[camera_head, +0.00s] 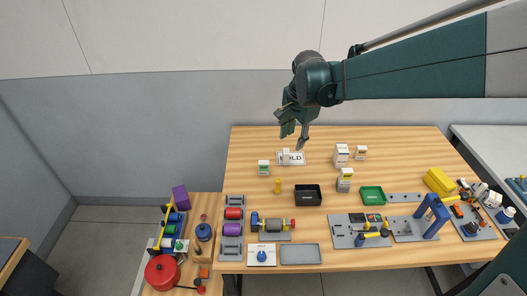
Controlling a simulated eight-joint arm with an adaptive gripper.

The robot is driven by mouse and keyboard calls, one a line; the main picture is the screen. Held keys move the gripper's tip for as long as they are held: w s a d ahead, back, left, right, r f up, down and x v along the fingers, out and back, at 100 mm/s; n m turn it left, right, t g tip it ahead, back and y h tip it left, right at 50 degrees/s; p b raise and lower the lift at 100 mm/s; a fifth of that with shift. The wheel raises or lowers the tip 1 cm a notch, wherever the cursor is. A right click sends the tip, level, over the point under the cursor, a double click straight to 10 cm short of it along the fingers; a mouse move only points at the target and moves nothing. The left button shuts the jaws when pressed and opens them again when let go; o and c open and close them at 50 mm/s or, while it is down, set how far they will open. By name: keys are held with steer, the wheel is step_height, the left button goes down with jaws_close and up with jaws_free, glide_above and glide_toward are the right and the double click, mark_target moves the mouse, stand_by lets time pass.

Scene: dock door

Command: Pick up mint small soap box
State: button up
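A small white box with a green band (264,168) stands on the wooden table at the left. It looks like the mint small soap box, though its label is too small to read. My gripper (293,138) hangs above the back of the table, to the right of and higher in the picture than this box. Its fingers look spread, with nothing seen between them.
Fixtures and tools crowd the front and right.

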steer(key=w+a+f+m+g, duration=0.1)
steer(key=w+a+f+m, duration=0.2)
steer(key=w+a+f, duration=0.35)
steer(key=m+g, duration=0.2)
steer(key=m, duration=0.2)
glide_above(264, 162)
steer(key=f, duration=0.9)
steer(key=f+b, duration=0.1)
steer(key=f, duration=0.3)
steer(key=shift+s+d+f, duration=0.15)
steer(key=shift+s+f, duration=0.05)
steer(key=shift+s, duration=0.1)
steer(key=shift+w+f, duration=0.2)
steer(key=shift+f, duration=0.3)
steer(key=shift+f, duration=1.3)
steer(key=shift+a+f, duration=0.2)
steer(key=shift+f, duration=2.4)
